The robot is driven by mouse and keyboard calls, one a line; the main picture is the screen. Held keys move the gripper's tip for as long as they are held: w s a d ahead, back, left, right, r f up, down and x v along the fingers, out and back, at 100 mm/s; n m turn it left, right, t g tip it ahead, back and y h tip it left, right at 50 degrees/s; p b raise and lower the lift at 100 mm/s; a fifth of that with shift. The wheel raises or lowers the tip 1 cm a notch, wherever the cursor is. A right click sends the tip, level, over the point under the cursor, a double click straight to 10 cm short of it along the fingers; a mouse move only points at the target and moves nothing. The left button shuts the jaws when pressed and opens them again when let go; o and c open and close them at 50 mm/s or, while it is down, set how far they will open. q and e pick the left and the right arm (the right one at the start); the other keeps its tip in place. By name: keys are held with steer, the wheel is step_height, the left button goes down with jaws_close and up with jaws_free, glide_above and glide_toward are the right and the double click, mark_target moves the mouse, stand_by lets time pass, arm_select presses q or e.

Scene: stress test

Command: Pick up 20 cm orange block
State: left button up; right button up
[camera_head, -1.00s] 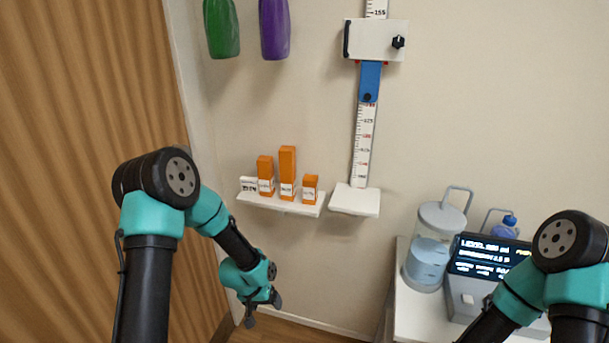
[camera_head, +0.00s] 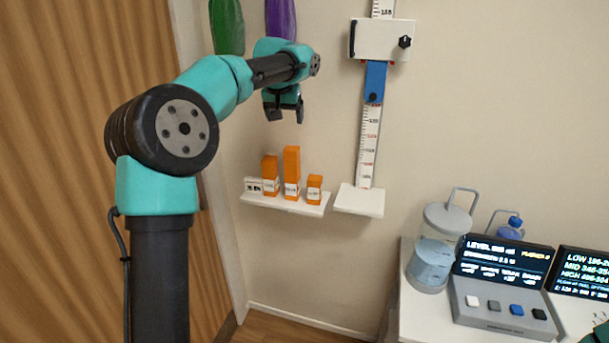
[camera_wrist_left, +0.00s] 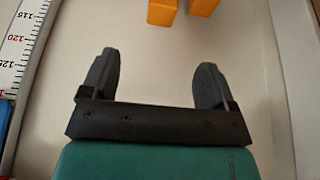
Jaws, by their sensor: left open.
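Three orange blocks of different heights stand upright on a white wall shelf (camera_head: 284,203): a medium one (camera_head: 270,170), the tallest in the middle (camera_head: 291,165), and the shortest on the right (camera_head: 314,185). Their white labels are too small to read, so I cannot tell which is 20 cm. My left gripper (camera_head: 284,112) is open and empty above the blocks, apart from them, fingers pointing down. In the left wrist view, between and beyond the open fingers (camera_wrist_left: 157,68), parts of two orange blocks (camera_wrist_left: 162,12) show at the top edge. My right gripper is out of view.
A wall ruler (camera_head: 367,145) with a white slider box (camera_head: 381,40) and small white platform (camera_head: 359,200) is right of the shelf. Green (camera_head: 227,27) and purple (camera_head: 280,18) hanging things are above. A water jar (camera_head: 433,250) and display console (camera_head: 503,265) stand lower right.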

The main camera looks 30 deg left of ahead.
mark_target(291, 149)
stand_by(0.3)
arm_select(q)
steer(key=x, duration=1.2)
steer(key=shift+f, duration=0.1)
steer(key=shift+x, duration=2.65)
steer(key=shift+w+a, duration=0.1)
steer(key=shift+a, duration=0.05)
jaws_close()
